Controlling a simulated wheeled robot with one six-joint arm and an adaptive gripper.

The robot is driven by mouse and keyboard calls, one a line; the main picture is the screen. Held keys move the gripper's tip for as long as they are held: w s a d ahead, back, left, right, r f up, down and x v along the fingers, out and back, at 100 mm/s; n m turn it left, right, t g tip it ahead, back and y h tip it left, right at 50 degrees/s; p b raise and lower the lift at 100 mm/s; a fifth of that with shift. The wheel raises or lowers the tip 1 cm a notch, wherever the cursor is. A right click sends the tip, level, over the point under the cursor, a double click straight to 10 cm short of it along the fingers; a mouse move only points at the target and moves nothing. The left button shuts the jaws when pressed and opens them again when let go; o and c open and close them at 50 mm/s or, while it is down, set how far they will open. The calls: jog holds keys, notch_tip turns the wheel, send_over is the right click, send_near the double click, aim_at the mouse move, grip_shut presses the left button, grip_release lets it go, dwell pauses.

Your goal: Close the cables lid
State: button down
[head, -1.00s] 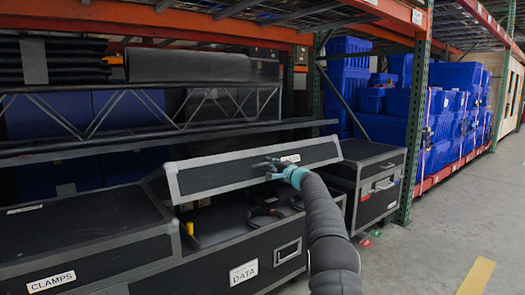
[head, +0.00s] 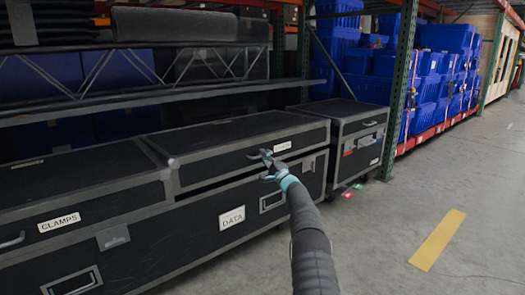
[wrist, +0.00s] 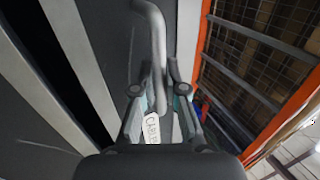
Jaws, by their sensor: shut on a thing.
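The cables lid (head: 235,133) is a black lid with grey edges and a small white label (head: 282,147) on its front. It lies low over the long black case (head: 180,240), with a narrow dark gap still showing along its front edge. My gripper (head: 266,162) is at the lid's front face, shut on the lid's handle. In the wrist view the grey bar handle (wrist: 157,35) runs between my gripper's fingers (wrist: 160,95), and the partly covered label (wrist: 153,130) is beside it. The inside of the case is hidden.
The clamps lid (head: 70,180) to the left is down. Another black case (head: 350,135) stands to the right, with small red and green things on the floor by it. A metal truss (head: 150,75) lies on the shelf above. The concrete floor (head: 390,220) in front is clear.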

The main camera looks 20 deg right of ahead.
jog(key=shift+s+a+f+t, duration=0.15)
jog(key=shift+f+t, duration=0.25)
jog(key=shift+f, duration=1.35)
jog(key=shift+f, duration=0.35)
jog(key=c, duration=1.2)
grip_release()
jog(key=shift+f, duration=0.1)
jog(key=shift+d+r, duration=0.2)
jog(key=shift+s+d+r, duration=0.1)
jog(key=shift+s, duration=0.1)
jog(key=v, duration=1.2)
